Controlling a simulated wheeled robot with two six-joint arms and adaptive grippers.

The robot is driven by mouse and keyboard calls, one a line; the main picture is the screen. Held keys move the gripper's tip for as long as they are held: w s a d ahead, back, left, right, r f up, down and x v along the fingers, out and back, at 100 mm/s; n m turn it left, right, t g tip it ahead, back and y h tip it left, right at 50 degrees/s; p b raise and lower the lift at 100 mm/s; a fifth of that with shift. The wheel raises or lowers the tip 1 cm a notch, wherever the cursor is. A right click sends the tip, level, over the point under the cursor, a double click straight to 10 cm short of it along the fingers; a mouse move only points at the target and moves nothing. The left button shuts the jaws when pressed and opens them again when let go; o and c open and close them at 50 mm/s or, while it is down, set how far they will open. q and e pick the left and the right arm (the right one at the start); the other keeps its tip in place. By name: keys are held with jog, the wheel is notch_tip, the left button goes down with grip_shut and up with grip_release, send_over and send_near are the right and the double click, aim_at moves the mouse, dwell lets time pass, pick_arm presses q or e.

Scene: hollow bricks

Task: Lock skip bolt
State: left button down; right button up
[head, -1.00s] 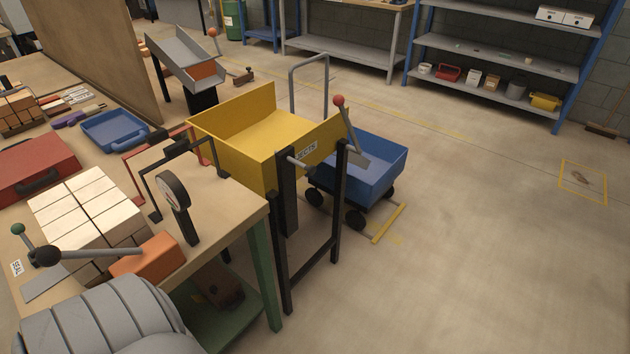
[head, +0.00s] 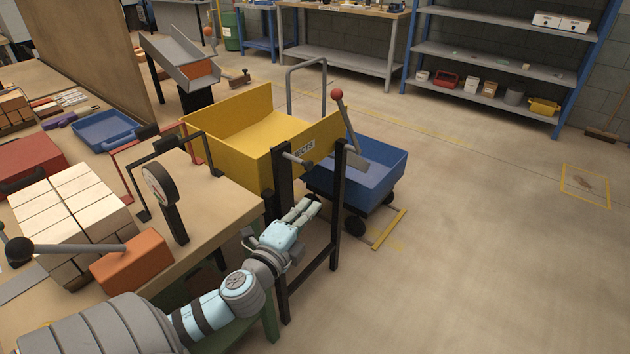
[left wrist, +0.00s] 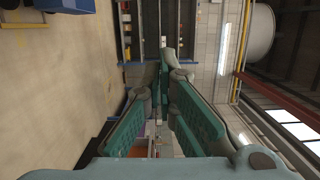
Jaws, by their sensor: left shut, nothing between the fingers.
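The yellow skip (head: 230,130) hangs on a black stand (head: 335,205). A short grey bolt (head: 294,158) with a darker end sticks out at the top of the stand's near post, below the skip's label. A lever with a red ball (head: 337,94) rises by the far post. My left gripper (head: 312,206) is shut and empty, below and slightly right of the bolt, apart from it, in front of the stand. In the left wrist view its fingers (left wrist: 165,72) come together at the tips; the bolt cannot be made out there. My right gripper is not in view.
A blue cart (head: 365,175) stands on the floor behind the stand. The workbench (head: 215,210) at left holds pale bricks (head: 70,205), a dial gauge (head: 158,188) and a blue tray (head: 108,129).

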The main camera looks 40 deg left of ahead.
aim_at(290, 157)
pick_arm(q)
jog(key=shift+w, duration=0.1)
jog(key=w+a, duration=0.6)
jog(key=w, duration=0.3)
jog(key=shift+w, duration=0.4)
jog(key=shift+a, duration=0.1)
jog(key=a+b, duration=0.2)
jog(key=a, duration=0.4)
jog(key=shift+b, duration=0.4)
